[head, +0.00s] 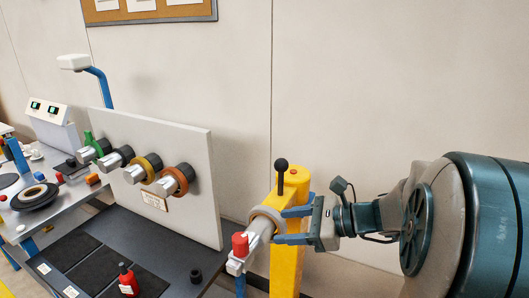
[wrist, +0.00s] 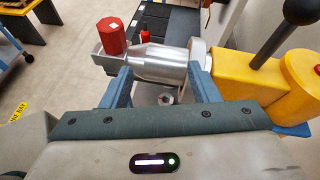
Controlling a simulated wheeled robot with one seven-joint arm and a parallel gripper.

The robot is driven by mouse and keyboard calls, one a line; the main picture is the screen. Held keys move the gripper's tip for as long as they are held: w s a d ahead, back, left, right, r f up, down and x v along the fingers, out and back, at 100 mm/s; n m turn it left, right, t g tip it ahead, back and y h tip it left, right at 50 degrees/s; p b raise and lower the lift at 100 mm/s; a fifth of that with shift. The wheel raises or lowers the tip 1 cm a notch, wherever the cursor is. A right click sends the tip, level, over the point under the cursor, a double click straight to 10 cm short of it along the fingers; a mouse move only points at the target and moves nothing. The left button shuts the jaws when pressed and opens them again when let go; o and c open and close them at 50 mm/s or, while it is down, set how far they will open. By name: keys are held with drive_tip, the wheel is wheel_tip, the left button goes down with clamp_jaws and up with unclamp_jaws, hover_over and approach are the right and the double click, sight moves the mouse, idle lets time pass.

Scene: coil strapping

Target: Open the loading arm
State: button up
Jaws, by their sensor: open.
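A yellow post (head: 289,245) carries a silver spindle (head: 259,238) with a pale ring (head: 268,217) at its base. A red hexagonal knob (head: 240,244) sits on a grey piece at the spindle's outer end. A black ball-topped lever (head: 281,170) stands upright on the post. I cannot tell for sure which part is the loading arm. My gripper (head: 281,226) is open, its blue fingers reaching to the spindle beside the post. In the wrist view the spindle (wrist: 158,62) crosses in front of my fingertips (wrist: 160,78); whether they touch is unclear.
A white upright panel (head: 185,210) with several coil-bearing spindles stands on the dark bench (head: 150,265) at left. A red bottle (head: 128,280) stands on the bench. A red button (head: 293,171) tops the post beside the lever. The wall is behind.

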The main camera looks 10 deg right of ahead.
sight(276, 162)
drive_tip(key=w+d+r+m+t+p, duration=0.2)
drive_tip(key=w+d+r+m+t, duration=0.45)
drive_tip(key=d+m, duration=0.2)
drive_tip(key=shift+n, duration=0.35)
drive_tip(key=p+x, duration=0.1)
drive_tip(key=x, duration=0.5)
drive_tip(key=p+x, duration=0.1)
drive_tip(key=x, duration=0.5)
drive_tip(key=shift+w+a+r, duration=0.15)
drive_tip(key=shift+w, duration=0.15)
clamp_jaws()
